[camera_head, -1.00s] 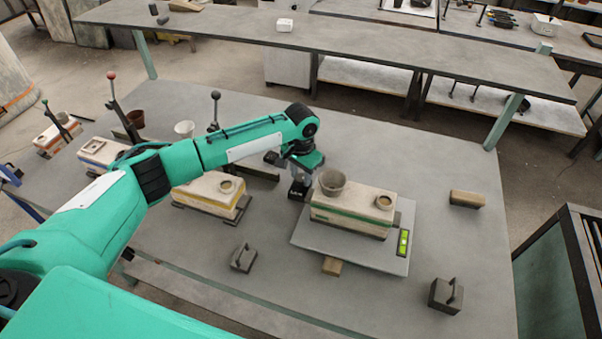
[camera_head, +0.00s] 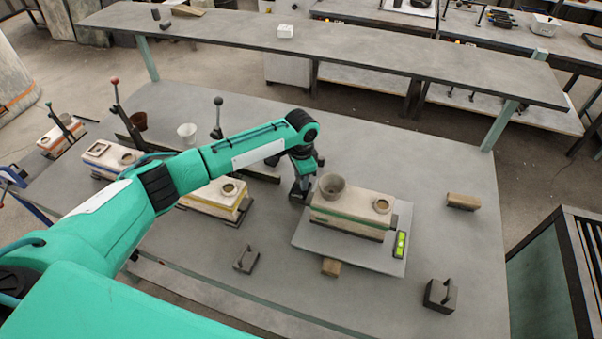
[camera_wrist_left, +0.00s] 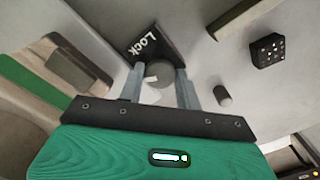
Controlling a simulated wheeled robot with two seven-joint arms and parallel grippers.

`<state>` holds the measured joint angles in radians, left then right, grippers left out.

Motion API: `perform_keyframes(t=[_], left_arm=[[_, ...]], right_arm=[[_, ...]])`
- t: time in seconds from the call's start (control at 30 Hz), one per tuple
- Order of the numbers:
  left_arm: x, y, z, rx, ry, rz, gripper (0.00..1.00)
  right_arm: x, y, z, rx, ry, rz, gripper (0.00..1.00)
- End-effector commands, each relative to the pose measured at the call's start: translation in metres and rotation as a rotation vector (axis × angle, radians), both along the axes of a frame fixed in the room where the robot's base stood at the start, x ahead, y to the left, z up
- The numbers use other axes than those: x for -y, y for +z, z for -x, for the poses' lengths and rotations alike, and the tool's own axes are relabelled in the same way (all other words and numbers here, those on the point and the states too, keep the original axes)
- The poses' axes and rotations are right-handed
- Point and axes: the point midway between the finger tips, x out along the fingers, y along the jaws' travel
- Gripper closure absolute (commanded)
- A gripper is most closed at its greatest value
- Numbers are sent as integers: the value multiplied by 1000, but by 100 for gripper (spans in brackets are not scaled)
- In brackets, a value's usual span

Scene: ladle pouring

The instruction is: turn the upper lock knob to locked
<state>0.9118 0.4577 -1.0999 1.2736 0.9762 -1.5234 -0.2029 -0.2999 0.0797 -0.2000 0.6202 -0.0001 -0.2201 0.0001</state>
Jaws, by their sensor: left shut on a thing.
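A dark block marked LOCK (camera_wrist_left: 166,46) shows in the left wrist view, with a round grey knob (camera_wrist_left: 160,72) at its near end. My left gripper (camera_wrist_left: 160,84) is shut on this knob, one finger on each side. In the head view my left gripper (camera_head: 303,176) points down at the dark lock block (camera_head: 298,193), beside the left end of the tilting plate (camera_head: 315,240). The knob itself is hidden there by the gripper. Whether this is the upper knob, and its exact turn, I cannot tell. My right gripper is not in view.
A pale mould with a green band (camera_head: 352,207) stands on the plate, with a grey cup (camera_head: 332,187) on it and a green level (camera_head: 400,245) at the plate's right edge. Dark weights (camera_head: 440,296) and a wooden block (camera_head: 463,201) lie apart. The table's right side is mostly clear.

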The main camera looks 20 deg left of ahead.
Motion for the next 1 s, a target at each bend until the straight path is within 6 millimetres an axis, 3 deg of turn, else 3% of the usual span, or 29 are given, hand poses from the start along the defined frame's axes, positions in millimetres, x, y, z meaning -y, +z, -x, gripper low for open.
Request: perform_keyframes(t=[0.4, 1.0], left_arm=[[0, 2, -1, 3, -394, 2, 89], [1, 2, -1, 4, -922, 1, 89]], right_arm=[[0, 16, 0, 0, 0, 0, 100], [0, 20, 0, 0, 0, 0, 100]])
